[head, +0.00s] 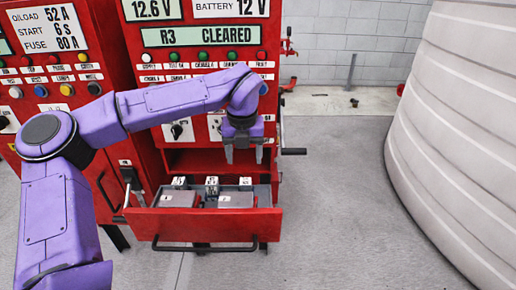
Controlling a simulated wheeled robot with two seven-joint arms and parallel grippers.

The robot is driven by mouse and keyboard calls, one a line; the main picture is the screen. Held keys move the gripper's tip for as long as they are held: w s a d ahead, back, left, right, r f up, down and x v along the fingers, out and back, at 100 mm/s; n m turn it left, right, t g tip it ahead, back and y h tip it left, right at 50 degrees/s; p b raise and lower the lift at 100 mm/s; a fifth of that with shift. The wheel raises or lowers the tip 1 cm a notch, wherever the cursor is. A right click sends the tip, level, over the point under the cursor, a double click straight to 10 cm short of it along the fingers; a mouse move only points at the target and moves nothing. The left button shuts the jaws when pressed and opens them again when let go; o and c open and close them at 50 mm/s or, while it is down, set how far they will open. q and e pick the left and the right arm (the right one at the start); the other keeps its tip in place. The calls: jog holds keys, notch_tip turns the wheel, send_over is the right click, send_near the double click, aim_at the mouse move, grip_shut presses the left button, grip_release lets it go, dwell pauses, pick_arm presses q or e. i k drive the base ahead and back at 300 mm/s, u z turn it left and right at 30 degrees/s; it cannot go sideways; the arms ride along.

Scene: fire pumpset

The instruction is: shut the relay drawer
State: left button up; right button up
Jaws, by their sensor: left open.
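The relay drawer (205,226) is the red drawer low on the red cabinet. It stands pulled out towards me, with a dark bar handle along its front. Grey relay blocks with small white labelled tops sit inside it. My left gripper (244,158) hangs above the back right part of the drawer, near the cabinet face. Its two fingers point down, apart and empty, and do not appear to touch the drawer. My right gripper is not in view.
The cabinet's display (202,36) reads "R3 CLEARED". A crank handle (293,151) sticks out on the cabinet's right side. A second red panel (50,60) stands at left. A large white ribbed tank (455,140) stands at right. The grey floor (335,220) between is clear.

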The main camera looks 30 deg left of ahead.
aim_at(208, 224)
jog(key=k, duration=1)
